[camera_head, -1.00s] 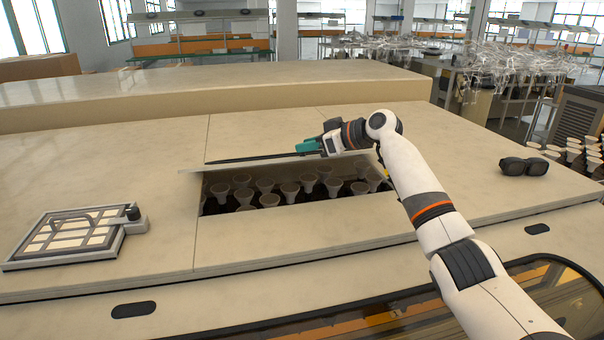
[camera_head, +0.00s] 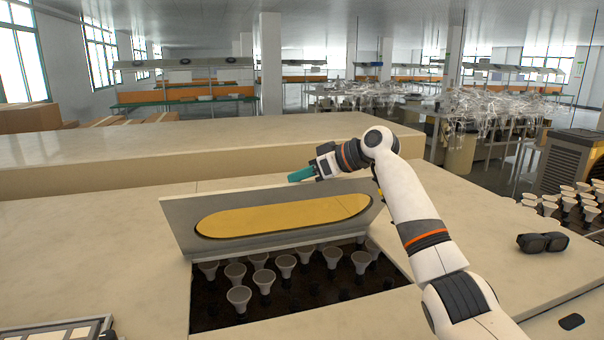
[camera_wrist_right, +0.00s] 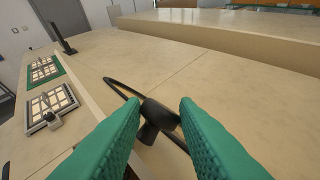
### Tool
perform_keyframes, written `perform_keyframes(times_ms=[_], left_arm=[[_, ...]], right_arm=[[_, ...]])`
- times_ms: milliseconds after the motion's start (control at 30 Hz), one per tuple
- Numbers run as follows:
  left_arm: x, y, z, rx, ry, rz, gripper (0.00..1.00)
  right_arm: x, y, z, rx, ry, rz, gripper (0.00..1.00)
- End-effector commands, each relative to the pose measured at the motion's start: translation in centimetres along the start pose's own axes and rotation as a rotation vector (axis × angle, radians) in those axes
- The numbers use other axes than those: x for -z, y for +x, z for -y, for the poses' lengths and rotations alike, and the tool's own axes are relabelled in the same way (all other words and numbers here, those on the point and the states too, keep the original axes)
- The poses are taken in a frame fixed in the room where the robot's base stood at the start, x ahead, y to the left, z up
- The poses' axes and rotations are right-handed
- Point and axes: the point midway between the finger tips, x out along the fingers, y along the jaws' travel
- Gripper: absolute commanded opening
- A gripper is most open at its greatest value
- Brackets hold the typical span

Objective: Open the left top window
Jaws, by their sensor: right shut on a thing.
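The top window (camera_head: 178,215) is a beige lid with a yellow oval pane (camera_head: 285,215), seen in the head view. It stands steeply tilted on its hinge side, above a rectangular opening (camera_head: 215,315) in the machine top. My right gripper (camera_head: 302,174) is at the lid's upper edge, partly behind it. In the right wrist view, its green fingers (camera_wrist_right: 160,118) are closed about a black handle (camera_wrist_right: 158,114) with a thin dark bar. The handle is hidden in the head view. My left gripper is not in view.
Several white bulbs (camera_head: 262,276) stand inside the opening. A framed tray (camera_head: 60,333) sits at the lower left, and also shows in the wrist view (camera_wrist_right: 50,105). The top left of the lid is bare.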

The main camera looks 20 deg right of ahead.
Motion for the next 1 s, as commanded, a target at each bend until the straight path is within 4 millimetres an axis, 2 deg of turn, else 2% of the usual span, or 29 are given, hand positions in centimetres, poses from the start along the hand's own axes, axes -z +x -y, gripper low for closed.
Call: perform_keyframes(times_ms=[33, 300, 333, 467, 767, 867, 1000], left_arm=[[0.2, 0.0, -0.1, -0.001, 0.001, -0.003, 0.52], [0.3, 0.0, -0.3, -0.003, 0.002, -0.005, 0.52], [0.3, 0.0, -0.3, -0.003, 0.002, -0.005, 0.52], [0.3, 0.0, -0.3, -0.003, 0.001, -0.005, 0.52], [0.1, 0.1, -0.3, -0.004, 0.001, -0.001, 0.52], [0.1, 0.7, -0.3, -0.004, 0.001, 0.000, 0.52], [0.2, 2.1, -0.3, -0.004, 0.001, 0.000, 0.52]], right_arm=[[0.6, 0.3, 0.1, -0.002, 0.007, -0.015, 0.00], [0.7, 0.3, 0.1, -0.002, 0.007, -0.018, 0.00], [0.7, 0.3, 0.1, -0.002, 0.007, -0.018, 0.29], [0.6, 0.3, 0.1, -0.002, 0.006, -0.016, 0.49], [0.4, 0.0, 0.0, -0.001, 0.003, -0.010, 0.49], [0.5, -0.9, 0.2, 0.001, 0.001, -0.007, 0.49], [0.7, -3.4, 0.2, 0.004, 0.001, -0.007, 0.49]])
